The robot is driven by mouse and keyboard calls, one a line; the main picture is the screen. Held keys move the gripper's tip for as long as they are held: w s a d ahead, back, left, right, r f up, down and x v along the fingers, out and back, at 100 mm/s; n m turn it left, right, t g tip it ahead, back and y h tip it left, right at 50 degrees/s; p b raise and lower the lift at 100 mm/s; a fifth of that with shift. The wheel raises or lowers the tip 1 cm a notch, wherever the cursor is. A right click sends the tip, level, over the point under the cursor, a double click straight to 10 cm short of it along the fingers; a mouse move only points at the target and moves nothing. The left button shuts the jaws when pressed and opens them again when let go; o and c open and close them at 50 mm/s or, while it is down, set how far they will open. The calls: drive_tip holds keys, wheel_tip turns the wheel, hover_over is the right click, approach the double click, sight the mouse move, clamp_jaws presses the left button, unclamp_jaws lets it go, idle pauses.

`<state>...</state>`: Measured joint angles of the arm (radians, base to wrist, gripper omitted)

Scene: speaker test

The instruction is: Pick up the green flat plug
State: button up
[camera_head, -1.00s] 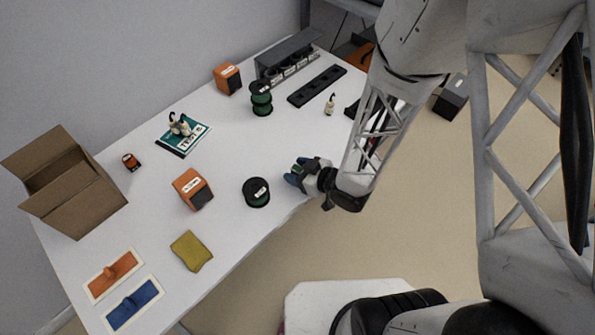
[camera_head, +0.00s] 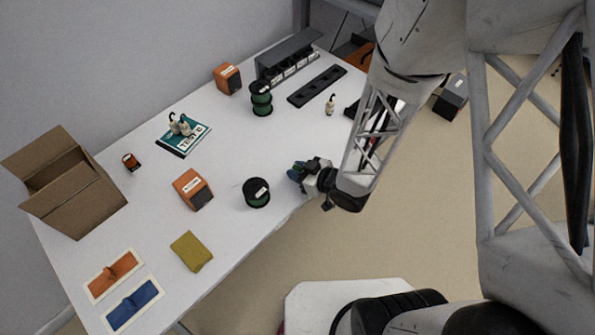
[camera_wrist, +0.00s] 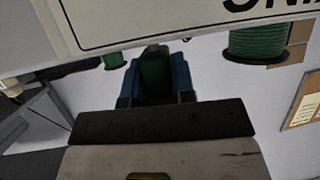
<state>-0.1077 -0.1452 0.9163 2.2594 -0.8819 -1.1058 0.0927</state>
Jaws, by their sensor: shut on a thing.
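In the head view the held piece is too small to make out clearly.
An orange box (camera_head: 193,188), a yellow cloth (camera_head: 190,251), a cardboard box (camera_head: 72,190) and a green book (camera_head: 185,138) lie further left. A black strip (camera_head: 317,87) lies at the back.

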sight(297, 168)
drive_tip(key=shift+r, duration=0.1)
drive_tip(key=shift+r, duration=1.65)
drive_tip(key=s+d, duration=0.2)
drive_tip(key=s, duration=0.5)
drive_tip(key=s+d+r, duration=0.1)
drive_tip(key=s+d, duration=0.2)
drive_tip(key=s, duration=0.5)
drive_tip(key=shift+d+r, duration=0.25)
drive_tip(key=shift+d, duration=0.1)
